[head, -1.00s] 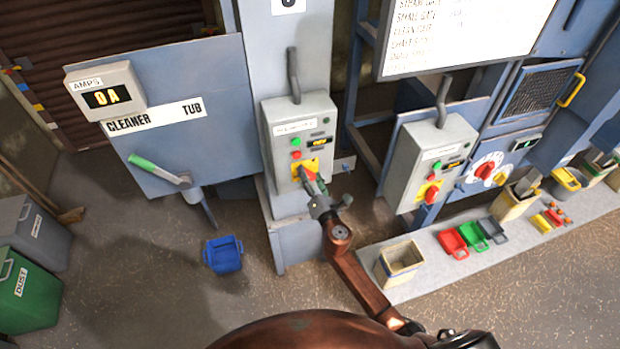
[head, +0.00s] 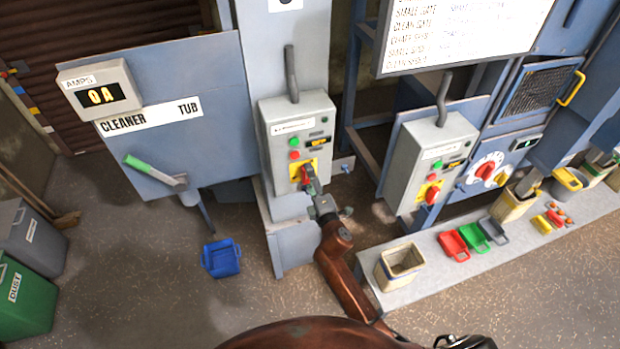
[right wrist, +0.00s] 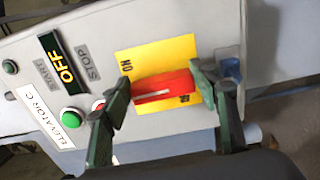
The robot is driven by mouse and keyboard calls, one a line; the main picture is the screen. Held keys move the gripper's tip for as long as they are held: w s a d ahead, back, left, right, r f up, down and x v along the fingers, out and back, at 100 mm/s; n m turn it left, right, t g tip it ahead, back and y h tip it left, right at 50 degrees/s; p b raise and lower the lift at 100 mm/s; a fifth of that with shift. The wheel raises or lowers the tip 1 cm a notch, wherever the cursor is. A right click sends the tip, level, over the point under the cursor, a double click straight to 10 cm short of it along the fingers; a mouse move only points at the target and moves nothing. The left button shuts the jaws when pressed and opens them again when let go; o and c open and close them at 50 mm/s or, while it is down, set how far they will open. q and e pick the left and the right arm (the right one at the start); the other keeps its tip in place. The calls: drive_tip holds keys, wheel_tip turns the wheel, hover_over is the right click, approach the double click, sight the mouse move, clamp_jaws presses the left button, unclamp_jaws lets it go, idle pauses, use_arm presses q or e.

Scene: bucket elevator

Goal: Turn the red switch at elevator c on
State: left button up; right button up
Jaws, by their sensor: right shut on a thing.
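The red switch at elevator C sits on a yellow plate on a grey control box (head: 273,135), whose label reads ELEVATOR C in the right wrist view. My right gripper (head: 311,188) is at the switch. In the right wrist view the red switch handle (right wrist: 165,88) lies between my two fingers, and the gripper (right wrist: 164,94) is shut on it. The handle lies roughly level across the yellow plate (right wrist: 155,55). The plate's ON mark is at its left side; the other mark is partly hidden. My left gripper is not in view.
A second grey box (head: 432,160) with another red switch stands to the right. A shelf (head: 440,255) with several small bins runs along the right. A blue bucket (head: 221,258) is on the floor at left. A grey lever (head: 291,75) rises behind the first box.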

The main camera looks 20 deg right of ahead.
drive_tip(key=shift+m, duration=0.3)
drive_tip(key=o, duration=1.1)
drive_tip(key=s, duration=1.2)
drive_tip(key=shift+d, duration=0.2)
